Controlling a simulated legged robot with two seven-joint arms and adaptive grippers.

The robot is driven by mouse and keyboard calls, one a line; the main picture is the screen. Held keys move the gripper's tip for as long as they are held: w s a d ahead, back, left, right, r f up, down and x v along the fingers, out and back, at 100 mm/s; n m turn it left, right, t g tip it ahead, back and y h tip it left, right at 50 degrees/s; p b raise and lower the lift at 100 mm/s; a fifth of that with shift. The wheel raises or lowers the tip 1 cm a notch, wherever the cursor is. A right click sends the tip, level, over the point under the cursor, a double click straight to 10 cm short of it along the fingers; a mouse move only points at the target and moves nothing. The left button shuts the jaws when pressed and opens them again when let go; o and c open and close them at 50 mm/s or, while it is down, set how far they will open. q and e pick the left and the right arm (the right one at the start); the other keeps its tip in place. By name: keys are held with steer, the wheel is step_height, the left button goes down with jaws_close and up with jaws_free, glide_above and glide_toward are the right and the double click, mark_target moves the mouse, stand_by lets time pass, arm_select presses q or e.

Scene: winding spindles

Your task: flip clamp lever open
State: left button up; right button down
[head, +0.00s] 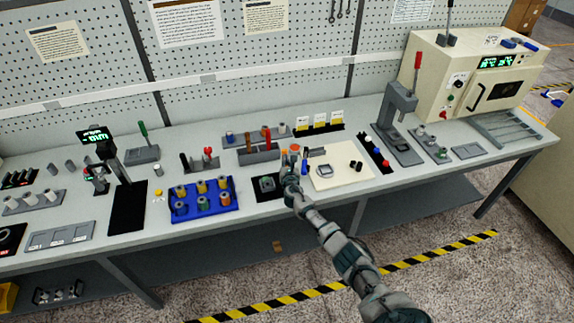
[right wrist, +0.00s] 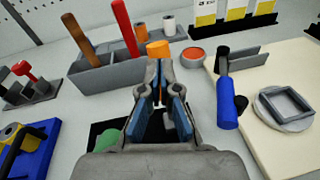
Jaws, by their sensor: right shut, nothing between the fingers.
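My right gripper (head: 290,166) is over the middle of the bench, and its fingers are shut with nothing between them in the right wrist view (right wrist: 158,90). An orange tip (right wrist: 158,48) shows just beyond the fingertips; I cannot tell whether it is the clamp lever or whether the fingers touch it. A grey fixture (head: 267,184) sits on a black mat left of the gripper in the head view. In the wrist view a green rounded part (right wrist: 108,140) shows beside the fingers, and the gripper hides much of the mat. My left gripper is not in view.
A grey tool holder (right wrist: 100,75) with upright handles stands beyond the fingers. A blue cylinder (right wrist: 227,103) and a cream board (right wrist: 285,150) lie to the right, with an orange dish (right wrist: 192,57) farther back. A blue spool tray (head: 205,211) is to the left.

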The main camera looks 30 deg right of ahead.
steer(key=shift+w+r, duration=0.4)
steer(key=shift+r, duration=0.1)
stand_by(0.3)
